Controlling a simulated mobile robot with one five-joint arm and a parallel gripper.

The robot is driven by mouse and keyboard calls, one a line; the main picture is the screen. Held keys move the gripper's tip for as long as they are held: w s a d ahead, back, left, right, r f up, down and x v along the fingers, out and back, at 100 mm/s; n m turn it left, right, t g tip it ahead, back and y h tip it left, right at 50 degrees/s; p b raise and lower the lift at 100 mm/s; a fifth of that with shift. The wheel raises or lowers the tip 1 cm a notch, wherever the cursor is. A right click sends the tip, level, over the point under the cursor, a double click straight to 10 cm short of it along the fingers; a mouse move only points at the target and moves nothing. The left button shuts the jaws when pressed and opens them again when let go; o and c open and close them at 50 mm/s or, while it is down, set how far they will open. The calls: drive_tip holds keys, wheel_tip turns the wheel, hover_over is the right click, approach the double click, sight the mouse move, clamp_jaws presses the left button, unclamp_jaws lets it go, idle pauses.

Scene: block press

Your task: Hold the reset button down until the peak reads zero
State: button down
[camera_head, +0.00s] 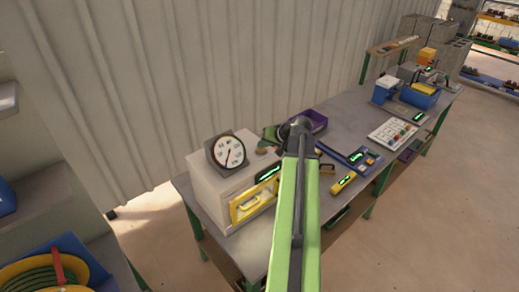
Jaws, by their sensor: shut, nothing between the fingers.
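A pale press box (209,185) stands at the near left end of the bench. A round dial gauge (229,152) with a white face and dark housing sits on its top. A small green-lit display (267,174) is on its upper front edge, too small to read. A yellow-framed front with a handle (245,204) is below. My green arm reaches up from the bottom centre and covers the box's right side. My gripper cannot be made out beyond the arm's dark joint. I cannot pick out the reset button or a peak reading.
The grey bench (345,122) runs back to the right. A purple bin (313,121), a yellow meter (344,183), a white button panel (392,133) and a blue bin (421,97) stand on it. A corrugated wall is behind; open floor lies right.

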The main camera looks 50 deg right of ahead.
sight(263, 150)
drive_tip(key=shift+r+p, duration=0.35)
drive_tip(key=shift+r, duration=0.25)
wheel_tip(263, 150, up, 5)
drive_tip(key=p, duration=0.5)
drive_tip(key=shift+r, duration=0.1)
drive_tip(key=shift+f, duration=0.2)
